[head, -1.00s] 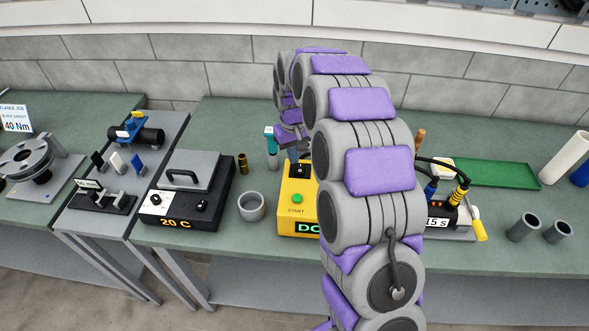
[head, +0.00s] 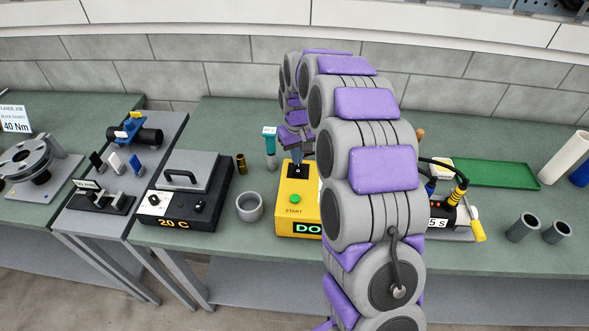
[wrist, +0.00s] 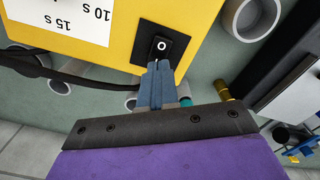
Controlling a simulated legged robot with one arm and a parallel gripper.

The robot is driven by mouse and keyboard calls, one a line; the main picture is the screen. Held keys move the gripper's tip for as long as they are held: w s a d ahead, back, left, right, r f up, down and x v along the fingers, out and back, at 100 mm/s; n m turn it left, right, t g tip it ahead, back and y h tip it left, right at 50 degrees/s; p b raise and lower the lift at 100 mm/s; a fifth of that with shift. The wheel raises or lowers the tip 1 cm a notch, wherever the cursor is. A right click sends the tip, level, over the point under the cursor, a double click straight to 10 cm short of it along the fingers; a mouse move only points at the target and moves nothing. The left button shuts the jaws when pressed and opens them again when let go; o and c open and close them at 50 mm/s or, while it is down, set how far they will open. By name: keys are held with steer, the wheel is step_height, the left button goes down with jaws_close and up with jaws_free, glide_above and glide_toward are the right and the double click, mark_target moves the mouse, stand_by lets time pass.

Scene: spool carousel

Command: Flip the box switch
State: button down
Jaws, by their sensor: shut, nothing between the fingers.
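The yellow box (head: 292,190) stands on the green bench, with a green START button (head: 295,199) and a lit display partly hidden by my arm. Its black rocker switch (wrist: 160,46), marked with a white O, shows in the wrist view; it also shows on top of the box in the head view (head: 298,169). My gripper (wrist: 158,65) is shut and empty. Its fingertips are at the edge of the switch, below the O in the wrist view; whether they touch it I cannot tell. My arm hides the right side of the box in the head view.
A grey cup (head: 249,207) and a black heater box (head: 182,190) stand left of the yellow box. A teal-topped post (head: 270,142) stands behind it. A cable (wrist: 65,78) runs beside the box. A green tray (head: 492,173) lies at the right.

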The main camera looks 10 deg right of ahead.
steer(key=shift+d+f, duration=0.15)
steer(key=shift+d, duration=0.8)
steer(key=shift+a+f, duration=0.15)
steer(key=shift+a, duration=0.55)
steer(key=shift+a+f, duration=0.15)
steer(key=shift+a, duration=0.5)
steer(key=shift+d+f, duration=0.15)
steer(key=shift+d, duration=0.45)
steer(key=shift+d+f, duration=0.15)
steer(key=shift+d, duration=0.4)
steer(key=shift+a+r, duration=0.15)
steer(key=shift+a, duration=0.5)
steer(key=shift+w+a+r+p, duration=0.1)
steer(key=shift+a+r+p, duration=0.2)
steer(key=shift+r, duration=0.25)
steer(key=shift+d+r+p, duration=0.25)
steer(key=shift+d+r, duration=0.1)
steer(key=shift+r, duration=0.25)
steer(key=shift+d+r+p, duration=0.25)
steer(key=shift+d+r, duration=0.05)
steer(key=shift+r, duration=0.3)
steer(key=shift+r+p, duration=0.3)
steer(key=shift+r, duration=0.35)
steer(key=shift+a+r+p, duration=0.2)
steer(key=shift+a+r, duration=0.05)
steer(key=shift+r, duration=0.25)
steer(key=shift+a+r+p, duration=0.2)
steer(key=shift+r, duration=0.25)
steer(key=shift+d, duration=0.15)
